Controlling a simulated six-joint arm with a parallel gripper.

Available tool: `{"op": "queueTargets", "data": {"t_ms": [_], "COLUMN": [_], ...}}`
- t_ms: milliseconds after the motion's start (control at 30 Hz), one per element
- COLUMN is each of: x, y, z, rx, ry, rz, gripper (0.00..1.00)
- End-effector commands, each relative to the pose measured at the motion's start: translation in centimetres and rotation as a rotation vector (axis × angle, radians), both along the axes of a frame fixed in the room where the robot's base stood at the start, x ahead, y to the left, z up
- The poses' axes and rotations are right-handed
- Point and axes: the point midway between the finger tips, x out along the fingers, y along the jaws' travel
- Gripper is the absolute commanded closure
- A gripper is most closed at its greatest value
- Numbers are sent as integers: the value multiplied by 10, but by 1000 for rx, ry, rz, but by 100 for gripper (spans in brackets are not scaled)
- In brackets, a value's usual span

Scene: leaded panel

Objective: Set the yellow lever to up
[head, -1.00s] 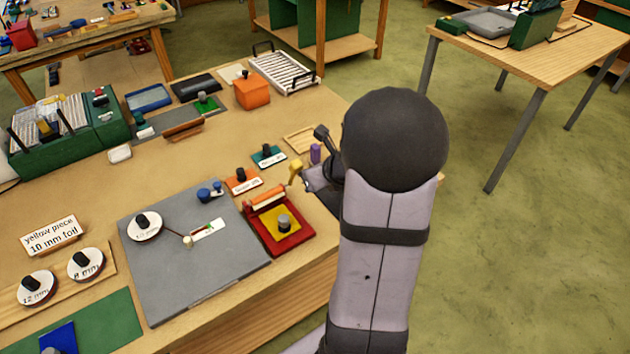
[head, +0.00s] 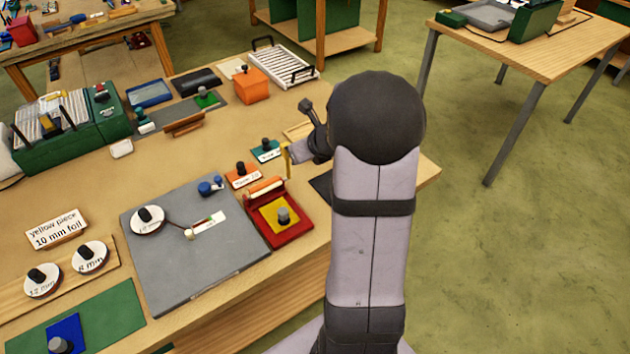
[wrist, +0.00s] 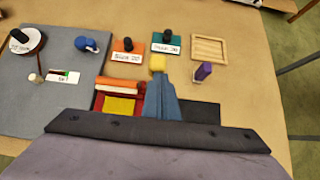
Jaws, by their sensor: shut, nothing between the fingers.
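The yellow lever (head: 288,164) sits at the right end of the red press (head: 299,228), which has an orange roller (head: 265,187) and a yellow plate. In the head view the lever stands roughly upright, partly hidden by my gripper (head: 292,152). In the wrist view the lever's yellow end (wrist: 157,62) shows just beyond the tips of my gripper (wrist: 158,76). My gripper is shut and empty, close beside the lever; whether it touches cannot be told. The lever's lower part is hidden in the wrist view.
Teal (wrist: 166,38) and orange (wrist: 127,46) labelled blocks with black knobs stand just beyond the press. A purple piece (wrist: 203,71) and a wooden tray (wrist: 209,48) lie to the right. A grey board (head: 170,275) lies left of the press.

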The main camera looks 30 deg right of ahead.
Motion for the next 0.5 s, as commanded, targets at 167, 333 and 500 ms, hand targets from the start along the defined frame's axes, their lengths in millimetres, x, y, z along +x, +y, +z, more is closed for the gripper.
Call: {"op": "queueTargets", "data": {"t_ms": [167, 333, 500], "x": [10, 9, -2], "y": [2, 2, 1], "z": [13, 13, 12], "rx": [1, 0, -1], "ry": [-31, -32, -31], "rz": [7, 7, 5], "gripper": [100, 100, 100]}}
